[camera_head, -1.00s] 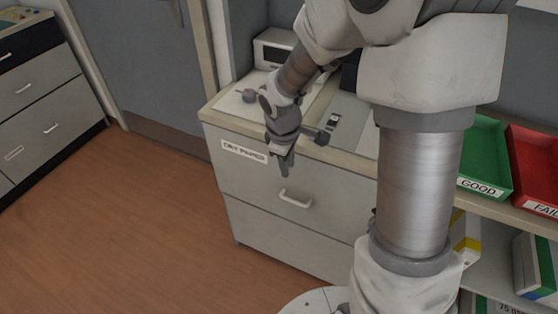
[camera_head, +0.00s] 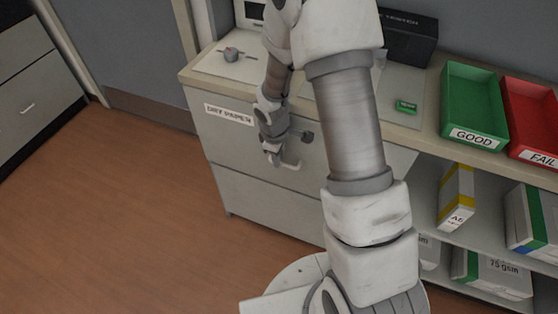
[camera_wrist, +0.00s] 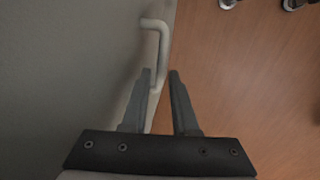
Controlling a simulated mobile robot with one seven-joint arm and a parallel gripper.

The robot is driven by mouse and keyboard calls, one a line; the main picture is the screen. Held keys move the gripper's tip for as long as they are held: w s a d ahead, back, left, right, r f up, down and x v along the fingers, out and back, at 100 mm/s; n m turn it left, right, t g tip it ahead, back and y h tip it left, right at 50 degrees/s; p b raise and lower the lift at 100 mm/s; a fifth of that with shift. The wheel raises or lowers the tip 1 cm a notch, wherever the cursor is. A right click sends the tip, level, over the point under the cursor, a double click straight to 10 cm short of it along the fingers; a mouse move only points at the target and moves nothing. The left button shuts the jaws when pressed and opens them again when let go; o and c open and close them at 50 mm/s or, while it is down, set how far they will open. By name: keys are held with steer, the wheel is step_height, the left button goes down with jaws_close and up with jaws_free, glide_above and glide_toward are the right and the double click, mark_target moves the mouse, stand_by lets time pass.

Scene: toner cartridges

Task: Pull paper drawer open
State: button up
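The paper drawer (camera_head: 225,137) is the upper grey drawer of the cabinet, with a "DRY PAPER" label (camera_head: 229,114). Its front looks flush with the cabinet. Its pale bar handle (camera_head: 292,165) is partly hidden by my gripper (camera_head: 271,160) in the head view. In the wrist view the handle (camera_wrist: 163,40) stands out from the drawer front, and its bar runs down between my two spread fingers (camera_wrist: 160,75). The left finger is on the drawer side of the bar and the right finger on the floor side. Contact cannot be told.
Green GOOD (camera_head: 474,136) and red FAIL (camera_head: 538,152) trays stand at right. The floor (camera_head: 110,210) in front of the drawer is clear at left.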

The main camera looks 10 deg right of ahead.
steer(key=shift+f, duration=0.55)
jaws_close()
stand_by(1.1)
